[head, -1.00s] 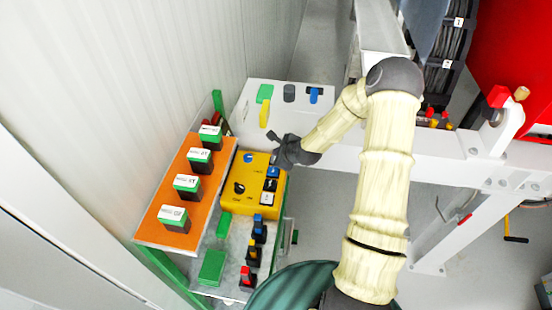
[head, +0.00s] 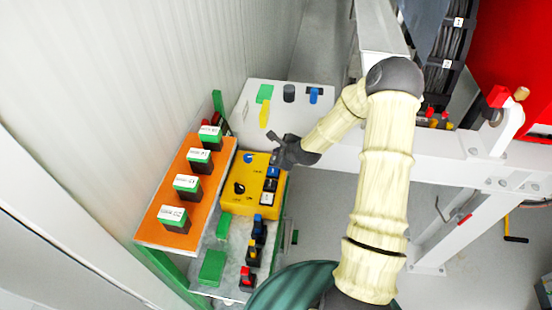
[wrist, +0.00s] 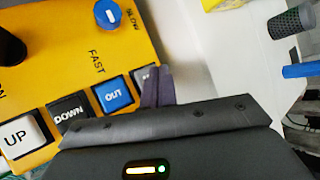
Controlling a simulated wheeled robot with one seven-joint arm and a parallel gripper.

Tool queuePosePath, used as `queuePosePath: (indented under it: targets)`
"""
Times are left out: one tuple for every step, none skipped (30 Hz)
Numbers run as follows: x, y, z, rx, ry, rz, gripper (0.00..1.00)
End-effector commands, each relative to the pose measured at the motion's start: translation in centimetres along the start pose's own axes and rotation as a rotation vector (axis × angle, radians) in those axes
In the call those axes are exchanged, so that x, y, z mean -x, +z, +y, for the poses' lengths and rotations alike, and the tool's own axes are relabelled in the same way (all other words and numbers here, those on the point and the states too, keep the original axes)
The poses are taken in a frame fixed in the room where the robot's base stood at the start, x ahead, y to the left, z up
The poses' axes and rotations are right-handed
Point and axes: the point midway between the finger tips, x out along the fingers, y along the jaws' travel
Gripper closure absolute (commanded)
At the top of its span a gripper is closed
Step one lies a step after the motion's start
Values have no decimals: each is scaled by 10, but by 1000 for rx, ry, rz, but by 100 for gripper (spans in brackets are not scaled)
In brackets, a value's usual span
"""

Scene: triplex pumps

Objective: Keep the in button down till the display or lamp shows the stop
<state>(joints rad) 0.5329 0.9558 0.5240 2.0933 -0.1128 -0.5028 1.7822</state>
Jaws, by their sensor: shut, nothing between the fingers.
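The yellow control box (head: 236,205) lies below my gripper, with a row of push buttons along its right side. In the wrist view the white UP button (wrist: 22,135), black DOWN button (wrist: 70,113) and blue OUT button (wrist: 114,94) show clearly. In the head view my gripper (head: 275,147) covers that end of the row.
A blue SLOW/FAST knob (wrist: 107,13) and a black knob (head: 239,188) sit on the box. Labelled green-and-black blocks stand on an orange board (head: 160,231) to the left; their text is too small to read. A white panel (head: 300,118) lies behind my gripper.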

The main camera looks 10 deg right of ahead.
Motion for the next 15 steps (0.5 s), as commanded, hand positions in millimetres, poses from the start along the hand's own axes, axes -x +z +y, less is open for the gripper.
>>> queuePosePath:
  targets:
    - [0,0,0,0,0,0,100]
    - [0,0,0,0,0,0,100]
    - [0,0,0,0,0,0,100]
    - [0,0,0,0,0,0,100]
    - [0,0,0,0,0,0,100]
    - [0,0,0,0,0,0,100]
    - [-1,0,1,0,0,0,100]
    - [-1,-1,1,0,1,0,100]
    - [-2,-2,2,0,1,0,100]
    - [-3,-2,3,-1,0,0,100]
    - [-4,-3,3,-1,1,0,100]
    - [-5,-4,4,-1,0,0,100]
    - [-6,-4,5,-1,0,0,100]
    - [-6,-4,5,-1,0,0,100]
    - [-6,-4,5,0,0,0,100]
